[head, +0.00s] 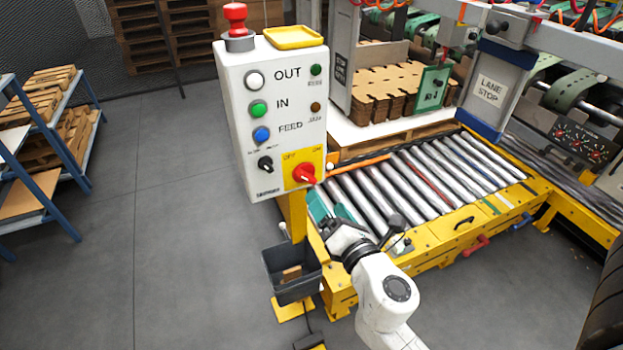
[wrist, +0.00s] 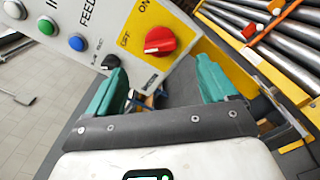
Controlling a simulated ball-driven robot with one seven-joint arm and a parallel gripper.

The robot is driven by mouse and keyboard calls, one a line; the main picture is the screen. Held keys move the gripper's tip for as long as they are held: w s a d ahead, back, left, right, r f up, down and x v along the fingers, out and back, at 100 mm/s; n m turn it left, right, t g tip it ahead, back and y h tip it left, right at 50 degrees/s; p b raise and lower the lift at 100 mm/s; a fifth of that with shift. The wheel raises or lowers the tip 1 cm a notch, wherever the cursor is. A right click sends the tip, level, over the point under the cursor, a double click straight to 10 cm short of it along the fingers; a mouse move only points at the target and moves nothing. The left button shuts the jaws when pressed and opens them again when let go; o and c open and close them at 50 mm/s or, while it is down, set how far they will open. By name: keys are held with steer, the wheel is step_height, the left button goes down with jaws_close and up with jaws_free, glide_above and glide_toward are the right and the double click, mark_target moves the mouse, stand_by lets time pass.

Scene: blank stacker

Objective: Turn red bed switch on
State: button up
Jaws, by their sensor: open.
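The red switch (head: 304,175) is a rotary knob on a yellow plate (head: 290,160) marked OFF and ON, at the lower right of the white control box (head: 240,135). Its pointer end tilts toward the lower right in the head view. In the wrist view the red switch (wrist: 160,41) lies ahead of the jaws, between them and farther off. My gripper (head: 322,205) is just below and right of the switch in the head view. Its teal fingers (wrist: 162,85) are apart with nothing between them, and they do not touch the switch.
The box also has white, green and blue buttons, a black selector (head: 265,164) and a red mushroom button (head: 236,18) on top. A dark bin (head: 290,272) hangs below on the yellow post (head: 298,218). A roller conveyor (head: 420,180) is on the right. Open floor lies left.

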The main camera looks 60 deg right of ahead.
mark_target(311, 179)
steer(key=p+x, duration=0.2)
steer(key=x, duration=0.7)
steer(key=shift+w+d, duration=0.1)
steer(key=shift+w, duration=0.05)
steer(key=shift+c, duration=0.3)
steer(key=c, duration=1)
